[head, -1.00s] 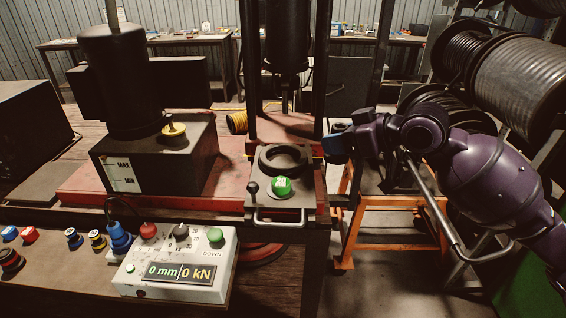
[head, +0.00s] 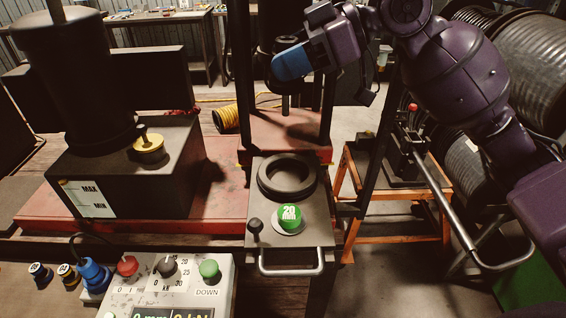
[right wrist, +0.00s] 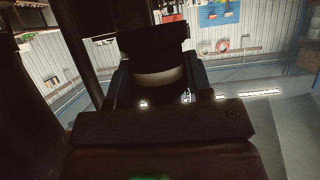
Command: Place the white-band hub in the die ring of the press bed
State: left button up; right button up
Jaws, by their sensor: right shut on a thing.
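The die ring (head: 287,175) is a dark ring on the press bed (head: 313,222), and its opening looks empty in the head view. My right gripper (head: 291,62) is raised above and behind the ring, in front of the press column, with a blue finger showing. In the right wrist view the right gripper (right wrist: 160,90) is shut on the white-band hub (right wrist: 159,77), a dark cylinder with a pale band between the fingers. My left gripper is not in view.
A green 20 mm disc (head: 290,215) and a black knob (head: 254,227) are on the bed, with a metal handle (head: 291,271) in front. An orange stand (head: 398,210) is right.

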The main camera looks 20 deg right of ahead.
aim_at(289, 94)
jog(key=f, duration=0.5)
jog(key=shift+s+f, duration=0.1)
jog(key=shift+s, duration=0.2)
notch_tip(289, 94, down, 9)
jog(key=shift+w+f, duration=0.15)
jog(key=shift+f, duration=0.05)
notch_tip(289, 94, down, 4)
jog(key=shift+f, duration=0.1)
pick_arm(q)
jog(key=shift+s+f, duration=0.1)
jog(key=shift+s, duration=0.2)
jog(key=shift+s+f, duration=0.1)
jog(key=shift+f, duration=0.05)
pick_arm(e)
jog(key=shift+f, duration=0.1)
jog(key=o, duration=1)
jog(key=shift+c, duration=0.2)
jog(key=shift+o, duration=0.2)
